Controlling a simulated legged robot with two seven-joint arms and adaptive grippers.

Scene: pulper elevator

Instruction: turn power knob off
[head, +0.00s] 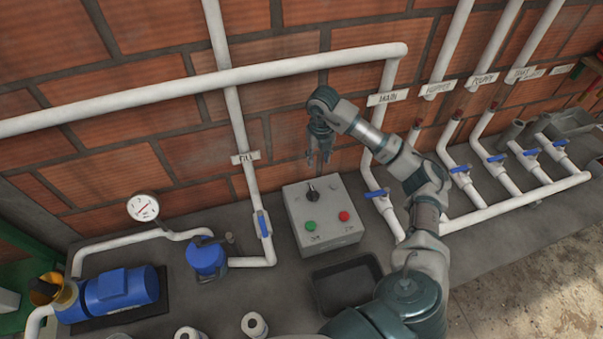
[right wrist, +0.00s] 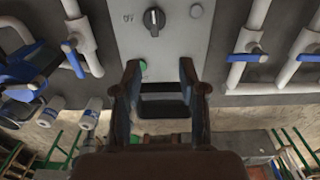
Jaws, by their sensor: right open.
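A grey control box (head: 318,232) sits on the grey ledge by the brick wall. Its black power knob (head: 312,194) is on the upper part of the face, above a green button (head: 311,225) and a red button (head: 344,216). My right gripper (head: 320,160) is open and empty, fingers pointing down, above the box and apart from the knob. In the right wrist view my gripper (right wrist: 160,72) shows two spread fingers. The knob (right wrist: 154,20) lies beyond the tips there, its pointer roughly upright. The red button is hidden in that view. My left gripper is not in view.
White pipes with blue valve handles (head: 375,194) stand right of the box, and another blue handle (head: 263,224) stands left. A dark tray (head: 347,288) lies in front. A blue pump (head: 121,290) and gauge (head: 143,208) are farther left.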

